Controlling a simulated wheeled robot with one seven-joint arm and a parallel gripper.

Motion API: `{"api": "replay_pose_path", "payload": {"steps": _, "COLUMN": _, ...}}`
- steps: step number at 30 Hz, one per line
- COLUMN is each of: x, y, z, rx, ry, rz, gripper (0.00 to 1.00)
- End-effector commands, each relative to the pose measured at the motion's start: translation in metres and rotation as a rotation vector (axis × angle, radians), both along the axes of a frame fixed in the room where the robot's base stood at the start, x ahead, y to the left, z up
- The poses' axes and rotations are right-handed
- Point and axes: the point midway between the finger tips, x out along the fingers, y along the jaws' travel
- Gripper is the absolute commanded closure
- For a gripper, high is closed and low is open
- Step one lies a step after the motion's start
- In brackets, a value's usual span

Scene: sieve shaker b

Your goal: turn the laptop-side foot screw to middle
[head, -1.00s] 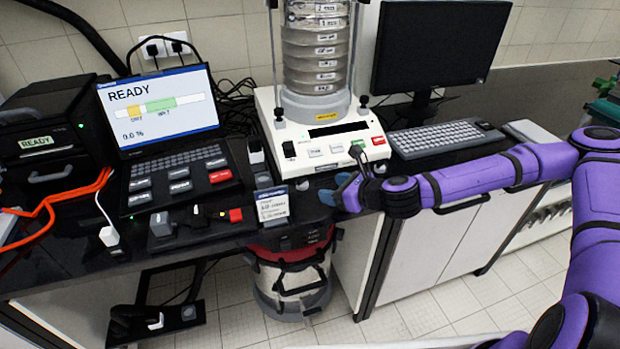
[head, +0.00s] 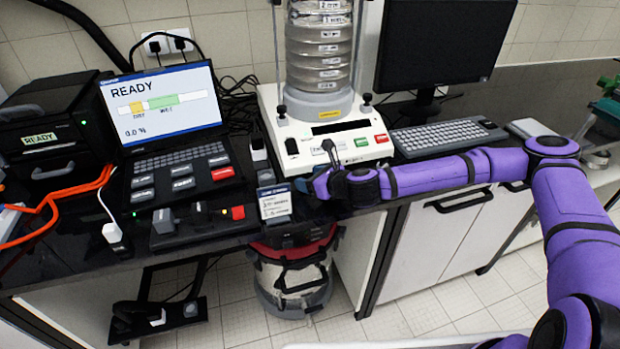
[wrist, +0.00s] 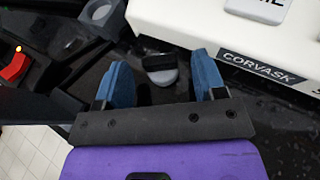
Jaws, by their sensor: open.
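The white sieve shaker (head: 330,135) stands on the dark bench, right of the laptop (head: 175,165). In the wrist view its white base (wrist: 240,40) shows at the upper right. A grey round foot screw (wrist: 162,76) with a dark bar across its top sits just below the base's edge. My gripper (wrist: 163,62) is open, with one blue finger on each side of this screw and apparent gaps between. I cannot tell the finger height above the bench. In the head view my gripper (head: 308,186) is at the shaker's laptop-side front corner and hides the screw.
A small label stand (head: 274,203) is close to the left of my gripper. Small grey, black and red parts (head: 238,213) lie in front of the laptop. A red-topped canister (head: 292,270) stands below the bench. A keyboard (head: 450,137) is at the right.

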Motion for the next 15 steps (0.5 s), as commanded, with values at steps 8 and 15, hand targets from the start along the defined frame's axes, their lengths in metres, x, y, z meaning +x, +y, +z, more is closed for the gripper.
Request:
{"api": "replay_pose_path", "payload": {"steps": 8, "x": 0.0025, "y": 0.0019, "z": -0.0013, "rx": 0.0, "ry": 0.0, "rz": -0.001, "gripper": 0.36}}
{"api": "replay_pose_path", "payload": {"steps": 15, "x": 0.0023, "y": 0.0017, "z": -0.0012, "rx": 0.0, "ry": 0.0, "rz": -0.001, "gripper": 0.78}}
